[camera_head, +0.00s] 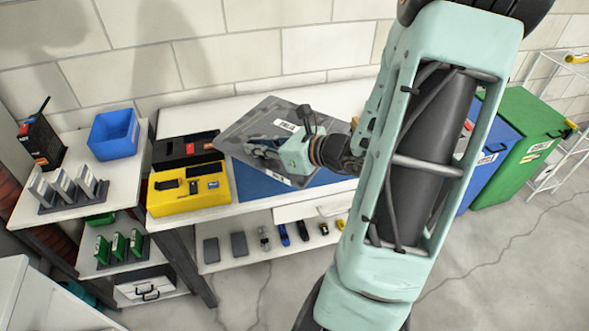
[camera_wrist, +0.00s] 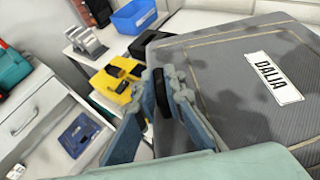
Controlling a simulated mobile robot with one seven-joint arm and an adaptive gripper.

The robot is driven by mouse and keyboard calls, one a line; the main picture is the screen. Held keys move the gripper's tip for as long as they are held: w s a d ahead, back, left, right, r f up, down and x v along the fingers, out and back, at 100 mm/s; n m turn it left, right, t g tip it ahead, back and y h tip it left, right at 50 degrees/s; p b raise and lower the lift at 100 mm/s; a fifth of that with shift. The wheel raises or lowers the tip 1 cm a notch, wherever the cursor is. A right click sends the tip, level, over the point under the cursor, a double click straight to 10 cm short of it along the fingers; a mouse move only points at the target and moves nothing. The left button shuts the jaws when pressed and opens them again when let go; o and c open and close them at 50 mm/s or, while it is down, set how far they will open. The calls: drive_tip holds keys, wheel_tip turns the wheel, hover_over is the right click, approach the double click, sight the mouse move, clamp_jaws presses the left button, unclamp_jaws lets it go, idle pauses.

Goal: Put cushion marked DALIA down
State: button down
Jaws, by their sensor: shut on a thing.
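The grey cushion marked DALIA (camera_head: 262,122) is held at its near edge by my gripper (camera_head: 268,152), above the white workbench. A white label reading DALIA shows on its upper face. In the wrist view the cushion (camera_wrist: 220,62) fills the right side, with its label large and legible. My gripper (camera_wrist: 160,100) is shut on its edge there. The cushion is tilted in the head view. A blue mat (camera_head: 243,182) lies on the bench, partly under the cushion and arm. Whether the cushion touches the mat cannot be told.
A blue bin (camera_head: 114,134) sits on the left side table. Blue (camera_head: 490,165) and green (camera_head: 522,140) containers stand at the right. Small tools lie on the lower shelf (camera_head: 235,262).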

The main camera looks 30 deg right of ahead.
sight(268, 136)
drive_tip(key=d+m+h+b, duration=0.1)
drive_tip(key=b, duration=0.1)
drive_tip(key=s+d+m+t+h+b, duration=0.1)
drive_tip(key=d+b, duration=0.1)
drive_tip(key=d+m+h+b, duration=0.1)
drive_tip(key=b, duration=0.1)
drive_tip(key=shift+s+d+f, duration=0.2)
drive_tip(key=shift+d+f, duration=0.1)
drive_tip(key=shift+s+d+r+m+t+h+b, duration=0.3)
drive_tip(key=shift+d+m+h+b, duration=0.1)
drive_tip(key=shift+d+h+b, duration=0.3)
drive_tip(key=b+x, duration=0.1)
drive_tip(key=x, duration=0.2)
drive_tip(key=b+x, duration=0.2)
drive_tip(key=x, duration=0.1)
drive_tip(key=d+b+x, duration=0.1)
drive_tip(key=b+x, duration=0.1)
drive_tip(key=x, duration=0.1)
drive_tip(key=shift+w+f, duration=0.1)
drive_tip(key=shift+f, duration=0.35)
drive_tip(key=w+f+b, duration=0.1)
drive_tip(key=f+b, duration=0.1)
drive_tip(key=f, duration=0.1)
drive_tip(key=w+f+b, duration=0.2)
drive_tip(key=b, duration=0.1)
drive_tip(key=w+f+b, duration=0.2)
drive_tip(key=f+b, duration=0.1)
drive_tip(key=shift+w+f, duration=0.2)
drive_tip(key=shift+f, duration=0.15)
drive_tip(key=shift+r, duration=0.1)
